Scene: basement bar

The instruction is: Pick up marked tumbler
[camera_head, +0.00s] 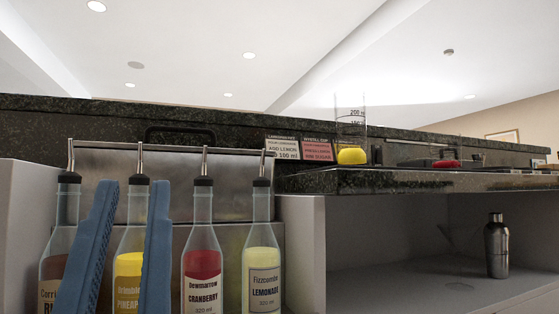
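The marked tumbler (350,125) is a clear glass with black volume marks, among them 200 and 100. It stands upright on the dark stone counter, right of centre and toward the back. A yellow object (353,156) shows at its base; I cannot tell whether it is inside the glass or in front of it. My gripper (132,190) shows as two blue fingers at the lower left. They are apart, with only the view of a bottle between them. The gripper is well to the left of the tumbler, in front of the bottles.
Several bottles with pour spouts, including a cranberry bottle (202,262) and a lemonade bottle (262,265), stand in a metal rack (222,207). Two small cards (300,150) stand left of the tumbler. A red object (446,163) lies further right. A metal shaker (497,247) stands on the shelf below.

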